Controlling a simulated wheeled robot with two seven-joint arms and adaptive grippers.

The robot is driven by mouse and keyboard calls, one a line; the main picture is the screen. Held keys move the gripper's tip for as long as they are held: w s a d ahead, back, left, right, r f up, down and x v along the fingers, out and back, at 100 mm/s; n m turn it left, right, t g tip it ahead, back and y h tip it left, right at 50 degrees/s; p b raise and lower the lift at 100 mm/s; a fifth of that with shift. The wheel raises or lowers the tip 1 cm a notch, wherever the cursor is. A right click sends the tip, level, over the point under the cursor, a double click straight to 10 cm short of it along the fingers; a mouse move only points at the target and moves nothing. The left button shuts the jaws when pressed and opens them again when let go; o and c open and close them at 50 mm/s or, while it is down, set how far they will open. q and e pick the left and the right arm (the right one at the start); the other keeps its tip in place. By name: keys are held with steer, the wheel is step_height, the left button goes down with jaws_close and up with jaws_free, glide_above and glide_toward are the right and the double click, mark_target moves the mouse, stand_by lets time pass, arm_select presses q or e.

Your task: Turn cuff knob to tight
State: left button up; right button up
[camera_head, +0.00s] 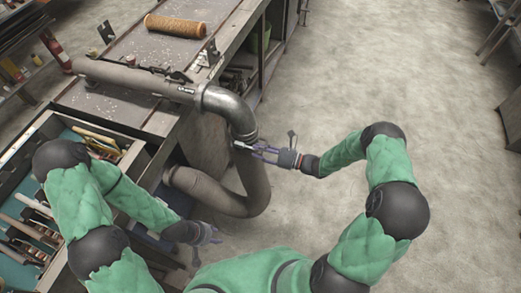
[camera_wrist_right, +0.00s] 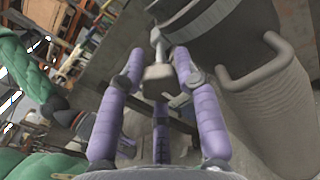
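A metal elbow (camera_head: 229,104) ends in a dark cuff where it meets the hanging grey hose (camera_head: 254,180). In the right wrist view, the cuff (camera_wrist_right: 215,22) shows a small grey metal knob (camera_wrist_right: 158,76) on a short stem. My right gripper (camera_head: 244,149) is at the cuff. Its purple fingers (camera_wrist_right: 160,62) stand on either side of the knob, with a third finger below; they look open, with no firm grip visible. Which way the knob is turned cannot be told. My left gripper (camera_head: 214,234) hangs low near the hose's bend, holding nothing visible; its finger opening is unclear.
A grey bent handle (camera_wrist_right: 262,62) sticks out right of the knob in the wrist view. The workbench (camera_head: 130,115) carries the pipe (camera_head: 135,78) and an orange-brown roll (camera_head: 175,27). An open tool drawer (camera_head: 22,172) is at left.

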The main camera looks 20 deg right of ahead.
jaws_close()
steer(key=shift+w+r+n, duration=0.1)
steer(key=shift+r+n, duration=0.05)
steer(key=shift+n, duration=0.75)
steer(key=o, duration=0.8)
jaws_free()
steer(key=v, duration=1.2)
